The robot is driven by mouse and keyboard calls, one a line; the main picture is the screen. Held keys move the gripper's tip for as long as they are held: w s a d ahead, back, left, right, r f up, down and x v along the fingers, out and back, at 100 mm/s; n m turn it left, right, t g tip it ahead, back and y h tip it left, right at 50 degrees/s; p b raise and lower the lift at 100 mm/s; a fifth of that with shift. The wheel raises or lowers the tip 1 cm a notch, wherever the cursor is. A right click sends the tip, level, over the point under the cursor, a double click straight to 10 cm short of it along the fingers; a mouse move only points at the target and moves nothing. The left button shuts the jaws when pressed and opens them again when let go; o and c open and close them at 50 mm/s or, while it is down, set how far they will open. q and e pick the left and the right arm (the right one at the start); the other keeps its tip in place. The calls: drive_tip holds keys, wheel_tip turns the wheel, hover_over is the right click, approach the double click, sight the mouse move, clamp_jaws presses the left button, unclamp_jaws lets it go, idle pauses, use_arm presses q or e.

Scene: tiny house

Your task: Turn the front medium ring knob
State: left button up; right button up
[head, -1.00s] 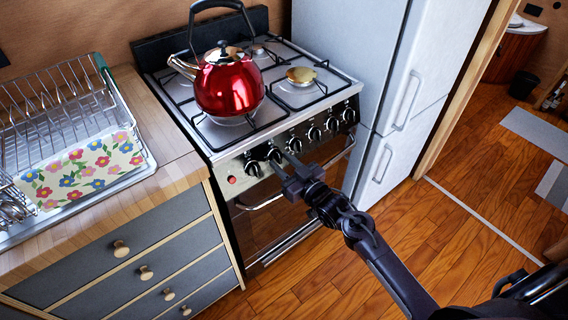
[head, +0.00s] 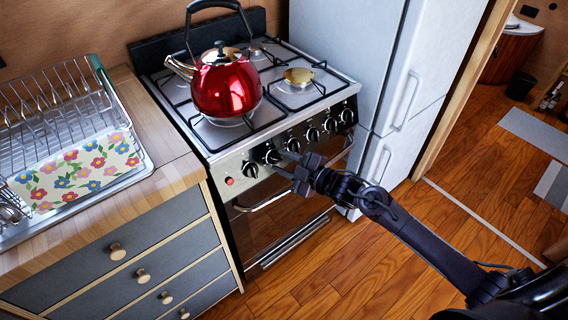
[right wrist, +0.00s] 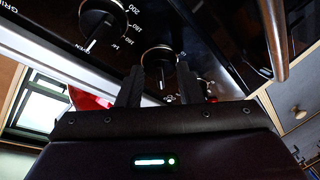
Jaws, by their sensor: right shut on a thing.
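The stove's front panel carries a row of dark knobs. My right gripper (head: 280,164) reaches the left part of this row, at the second knob from the left (head: 267,155). In the right wrist view a black round knob (right wrist: 158,58) sits between the two fingertips of my right gripper (right wrist: 160,84). The gripper is shut on this knob's grip. Printed labels that would name its ring cannot be read. A second knob (right wrist: 102,22) with temperature numbers is beside it. My left gripper is not in view.
A red kettle (head: 226,88) stands on the stove's left burners. A metal oven handle (head: 268,200) runs below the knobs, close under my gripper. A dish rack (head: 60,100) is on the left counter, a white fridge (head: 345,60) to the right. Wooden floor in front is clear.

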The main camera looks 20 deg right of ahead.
drive_tip(key=shift+d+n+g, duration=0.1)
drive_tip(key=shift+n+g, duration=0.2)
drive_tip(key=shift+n, duration=0.6)
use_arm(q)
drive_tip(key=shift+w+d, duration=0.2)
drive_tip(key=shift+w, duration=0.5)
use_arm(e)
drive_tip(key=shift+w+r+n+g, duration=0.15)
drive_tip(key=shift+n+g, duration=0.15)
drive_tip(key=shift+n, duration=0.8)
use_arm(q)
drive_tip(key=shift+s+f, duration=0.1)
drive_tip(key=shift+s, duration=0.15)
use_arm(e)
drive_tip(key=shift+y, duration=0.3)
drive_tip(key=o, duration=1)
drive_tip(key=shift+c, duration=0.2)
drive_tip(key=v, duration=0.8)
